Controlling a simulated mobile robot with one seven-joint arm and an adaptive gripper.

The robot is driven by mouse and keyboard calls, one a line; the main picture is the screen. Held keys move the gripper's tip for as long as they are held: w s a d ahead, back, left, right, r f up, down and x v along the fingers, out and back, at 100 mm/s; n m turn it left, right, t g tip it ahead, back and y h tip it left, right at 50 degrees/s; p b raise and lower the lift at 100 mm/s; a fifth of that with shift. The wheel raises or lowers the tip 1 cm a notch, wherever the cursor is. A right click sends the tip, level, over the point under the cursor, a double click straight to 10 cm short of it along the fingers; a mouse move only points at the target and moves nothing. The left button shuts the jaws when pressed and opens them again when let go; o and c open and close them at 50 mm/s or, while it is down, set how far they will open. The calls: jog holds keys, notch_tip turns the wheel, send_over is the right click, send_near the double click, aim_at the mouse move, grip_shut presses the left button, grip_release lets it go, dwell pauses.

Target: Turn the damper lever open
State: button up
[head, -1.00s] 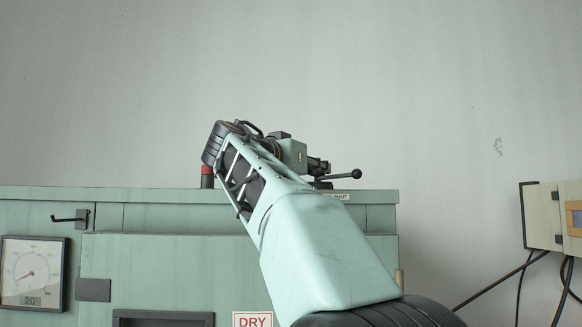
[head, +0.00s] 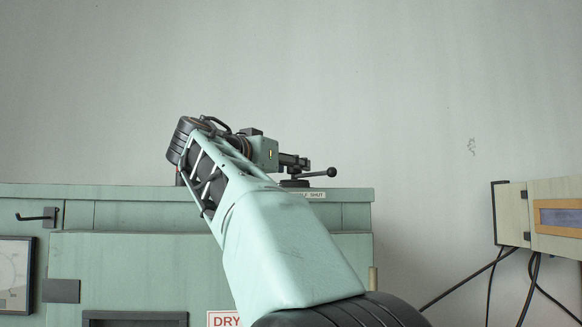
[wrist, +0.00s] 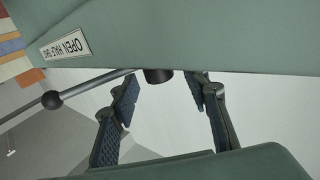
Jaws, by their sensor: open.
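The damper lever is a dark rod with a round black knob (head: 332,172) on top of the green cabinet, and it points right in the head view. In the wrist view its knob (wrist: 51,100) is at left and its rod runs to a dark hub (wrist: 158,76). A label (wrist: 66,44) reading OPEN HALF SHUT is on the cabinet edge beside it. My gripper (head: 302,162) is just above the lever's pivot end. In the wrist view my gripper (wrist: 164,86) is open, its fingertips either side of the hub. The rod passes by the left fingertip; contact is unclear.
The green cabinet (head: 120,215) has a hook (head: 36,216), a gauge (head: 14,275) and a DRY sign (head: 222,319). A beige box (head: 514,215) with hanging cables is at right. The wall space above the cabinet is clear.

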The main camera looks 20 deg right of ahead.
jog(key=v, duration=1.1)
